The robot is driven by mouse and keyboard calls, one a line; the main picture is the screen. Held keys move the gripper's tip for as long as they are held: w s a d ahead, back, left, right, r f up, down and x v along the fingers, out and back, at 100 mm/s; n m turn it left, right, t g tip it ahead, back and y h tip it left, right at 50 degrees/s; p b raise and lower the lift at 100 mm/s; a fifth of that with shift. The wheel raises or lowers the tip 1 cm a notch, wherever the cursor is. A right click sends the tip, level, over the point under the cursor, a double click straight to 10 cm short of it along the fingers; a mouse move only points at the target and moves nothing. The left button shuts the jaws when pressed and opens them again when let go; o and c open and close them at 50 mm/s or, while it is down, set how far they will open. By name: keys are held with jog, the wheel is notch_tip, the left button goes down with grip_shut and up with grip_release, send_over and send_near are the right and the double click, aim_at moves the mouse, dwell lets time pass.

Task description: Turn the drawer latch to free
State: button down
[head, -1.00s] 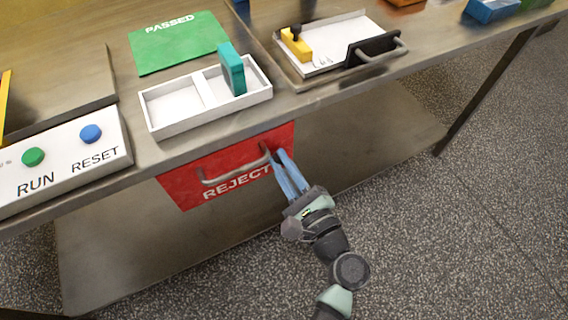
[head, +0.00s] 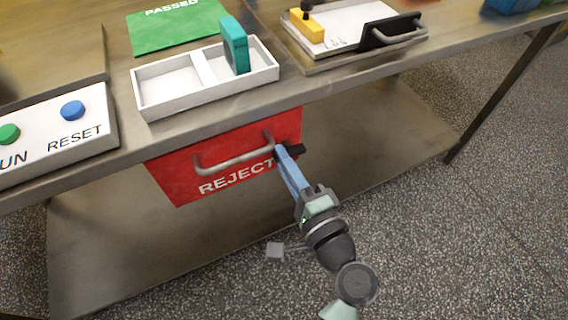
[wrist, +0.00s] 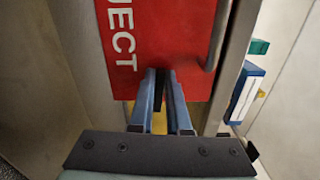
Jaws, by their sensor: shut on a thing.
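The red REJECT drawer (head: 180,174) hangs under the bench top, with a grey bar handle (head: 222,164) on its front. A small black latch (head: 298,149) sits at the drawer's right edge and points out to the right, past the red front. My gripper (head: 282,152) has its blue fingers at the latch, just right of the handle. In the wrist view, my gripper (wrist: 163,76) is shut on the dark latch (wrist: 158,92), which shows as a narrow strip between the fingers. The fingers hide part of the latch.
On the bench stand a white divided tray (head: 160,110) with a teal block (head: 236,50), a green PASSED mat (head: 165,30), a control box with a blue RESET button (head: 73,110), and a tray with a black-fronted handle (head: 385,34). The floor to the right is clear.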

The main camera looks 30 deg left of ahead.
jog(key=shift+w+d+f+n+b, duration=0.1)
jog(key=shift+w+d+n+b, duration=0.2)
jog(key=shift+d+n, duration=0.1)
dwell(0.3)
jog(key=c, duration=1)
grip_release()
jog(key=shift+o, duration=0.6)
jog(key=shift+s+a, duration=0.1)
jog(key=shift+a, duration=0.05)
jog(key=shift+s, duration=0.1)
jog(key=p+v, duration=0.1)
jog(key=v, duration=1.2)
jog(key=shift+p, duration=0.4)
